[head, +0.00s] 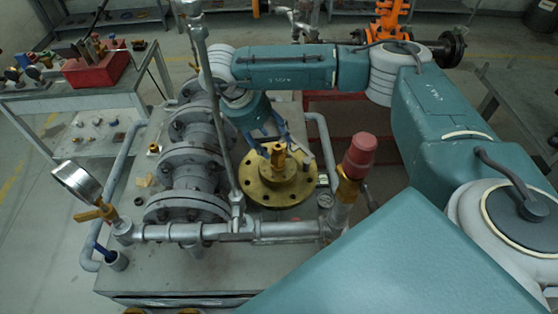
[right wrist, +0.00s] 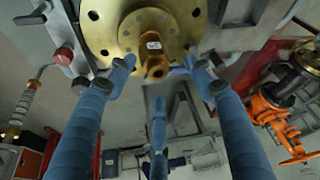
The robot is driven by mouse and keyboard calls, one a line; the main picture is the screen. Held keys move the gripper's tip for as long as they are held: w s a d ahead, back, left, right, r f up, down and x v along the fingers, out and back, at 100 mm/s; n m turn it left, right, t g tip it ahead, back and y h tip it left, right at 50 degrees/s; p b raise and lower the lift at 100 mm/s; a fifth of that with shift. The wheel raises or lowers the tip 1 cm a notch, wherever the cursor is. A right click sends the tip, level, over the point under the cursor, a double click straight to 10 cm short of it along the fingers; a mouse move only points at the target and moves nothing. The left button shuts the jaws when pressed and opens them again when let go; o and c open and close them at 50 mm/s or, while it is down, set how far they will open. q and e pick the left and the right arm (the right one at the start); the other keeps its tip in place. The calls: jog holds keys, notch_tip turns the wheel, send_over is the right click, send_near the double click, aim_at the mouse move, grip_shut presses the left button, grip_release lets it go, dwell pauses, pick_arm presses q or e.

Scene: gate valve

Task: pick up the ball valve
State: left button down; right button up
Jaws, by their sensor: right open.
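A brass valve piece (head: 278,160) stands up from the middle of a round, bolted brass flange (head: 265,193) on the grey bench. I take this to be the ball valve. My right gripper (head: 272,146) is at it from behind, fingers spread and open. In the right wrist view the brass piece (right wrist: 152,42) lies between the tips of the open right gripper (right wrist: 159,64), with the flange (right wrist: 98,22) behind it. No finger is clearly closed on it; I cannot tell whether any finger touches it. My left gripper is not in view.
Grey flanged pipework (head: 185,160) stands left of the flange, and a thin upright pipe (head: 215,100) rises close beside it. A red-capped fitting (head: 360,152) stands to the right.

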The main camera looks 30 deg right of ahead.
aim_at(276, 148)
jog(key=shift+f, duration=0.4)
jog(key=x, duration=0.1)
jog(key=b+x, duration=0.1)
jog(key=x, duration=0.1)
jog(key=shift+s+f+b, duration=0.25)
jog(key=shift+f+b, duration=0.05)
jog(key=shift+b, duration=0.05)
jog(key=shift+d+f, duration=0.15)
jog(key=shift+f, duration=0.05)
jog(key=shift+r, duration=0.1)
jog(key=c, duration=1.1)
grip_shut()
